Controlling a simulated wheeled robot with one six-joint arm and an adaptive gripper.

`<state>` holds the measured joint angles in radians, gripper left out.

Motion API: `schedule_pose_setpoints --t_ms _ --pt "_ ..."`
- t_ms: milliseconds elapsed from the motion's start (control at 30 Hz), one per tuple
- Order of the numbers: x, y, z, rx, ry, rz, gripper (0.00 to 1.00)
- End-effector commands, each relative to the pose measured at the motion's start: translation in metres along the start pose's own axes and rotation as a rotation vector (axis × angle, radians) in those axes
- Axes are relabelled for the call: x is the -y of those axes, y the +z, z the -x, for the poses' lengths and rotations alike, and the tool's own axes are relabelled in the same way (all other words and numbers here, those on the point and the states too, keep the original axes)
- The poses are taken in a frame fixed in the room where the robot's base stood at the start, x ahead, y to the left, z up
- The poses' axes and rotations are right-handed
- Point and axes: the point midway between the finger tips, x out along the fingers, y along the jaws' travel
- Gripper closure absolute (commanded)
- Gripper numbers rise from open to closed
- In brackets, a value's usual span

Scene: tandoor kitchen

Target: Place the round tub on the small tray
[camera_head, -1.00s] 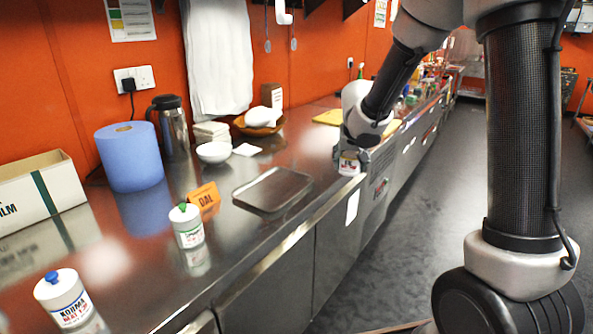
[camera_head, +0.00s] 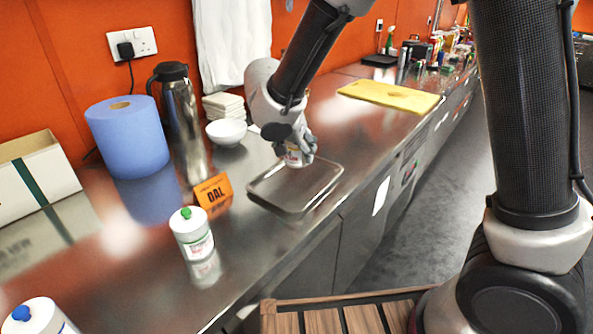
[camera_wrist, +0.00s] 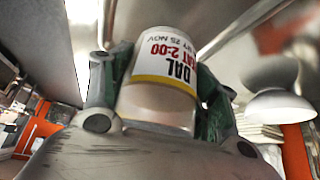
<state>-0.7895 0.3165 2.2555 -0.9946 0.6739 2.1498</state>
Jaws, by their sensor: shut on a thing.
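The small tray (camera_head: 262,200) is a shallow metal tray lying flat on the steel counter, next to an orange DAL sign (camera_head: 213,191). In the head view the tub appears at the tray's far edge, seemingly raised; its exact height is unclear. The gripper partly hides the tub.
Behind are a white bowl (camera_head: 226,132), flask (camera_head: 181,115) and blue roll (camera_head: 128,140). A yellow board (camera_head: 388,95) lies farther along.

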Motion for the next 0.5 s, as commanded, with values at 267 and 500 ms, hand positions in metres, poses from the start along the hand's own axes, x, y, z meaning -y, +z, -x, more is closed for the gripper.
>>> schedule_pose_setpoints --t_ms 267,500 --pt "-0.001 0.019 -0.031 0.001 0.002 0.003 0.77" --pt "0.000 0.030 -0.048 0.000 -0.002 0.001 0.77"
